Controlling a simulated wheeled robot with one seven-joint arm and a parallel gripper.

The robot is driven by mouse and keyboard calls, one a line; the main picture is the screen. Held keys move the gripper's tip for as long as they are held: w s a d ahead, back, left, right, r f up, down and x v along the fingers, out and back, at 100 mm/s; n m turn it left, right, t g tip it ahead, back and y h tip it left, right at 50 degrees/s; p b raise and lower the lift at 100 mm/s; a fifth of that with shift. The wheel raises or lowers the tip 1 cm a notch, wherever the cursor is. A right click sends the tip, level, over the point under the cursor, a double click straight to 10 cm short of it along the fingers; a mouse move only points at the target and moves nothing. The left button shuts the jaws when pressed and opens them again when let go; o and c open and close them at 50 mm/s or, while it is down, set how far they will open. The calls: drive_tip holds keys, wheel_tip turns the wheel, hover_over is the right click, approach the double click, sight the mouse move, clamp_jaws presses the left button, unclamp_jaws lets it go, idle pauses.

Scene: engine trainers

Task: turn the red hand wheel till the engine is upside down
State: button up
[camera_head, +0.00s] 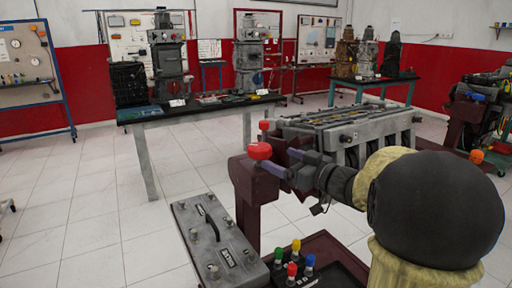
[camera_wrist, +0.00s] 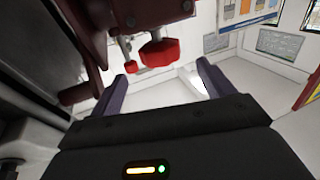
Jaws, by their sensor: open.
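The red hand wheel (camera_head: 260,151) sits on the dark red stand (camera_head: 252,186), left of my gripper. In the wrist view the hand wheel (camera_wrist: 159,53) is a faceted red knob on a pale shaft, just beyond the gap between the fingers. A smaller red knob (camera_head: 264,125) is close by and also shows in the wrist view (camera_wrist: 131,66). My gripper (camera_head: 285,161) is open, its purple fingers pointing towards the wheel; in the wrist view nothing lies between them (camera_wrist: 161,86). The grey engine (camera_head: 345,126) is mounted on the stand behind my arm, which partly hides it.
A table (camera_head: 203,108) with engine parts stands behind, and a green table (camera_head: 372,81) at the back. Another engine stand (camera_head: 478,110) is at the right. Floor is clear at left.

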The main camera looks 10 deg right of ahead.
sight(255, 151)
drive_tip(key=p+x, duration=0.1)
drive_tip(key=x, duration=0.9)
drive_tip(key=shift+w+a, duration=0.1)
drive_tip(key=shift+w, duration=0.1)
drive_tip(key=c, duration=1)
drive_tip(key=f+b, duration=0.1)
drive_tip(key=b, duration=0.3)
drive_tip(key=shift+w+h+b, duration=0.1)
drive_tip(key=shift+h+b, duration=0.3)
drive_tip(key=b, duration=0.3)
drive_tip(key=shift+m, duration=0.4)
drive_tip(key=shift+f+t+h+b, duration=0.1)
drive_tip(key=shift+t+h+b, duration=0.35)
drive_tip(key=shift+b, duration=0.8)
drive_tip(key=m+t+h+b, duration=0.1)
drive_tip(key=h+b, duration=0.1)
drive_tip(key=b, duration=0.2)
drive_tip(key=shift+m+b, duration=0.4)
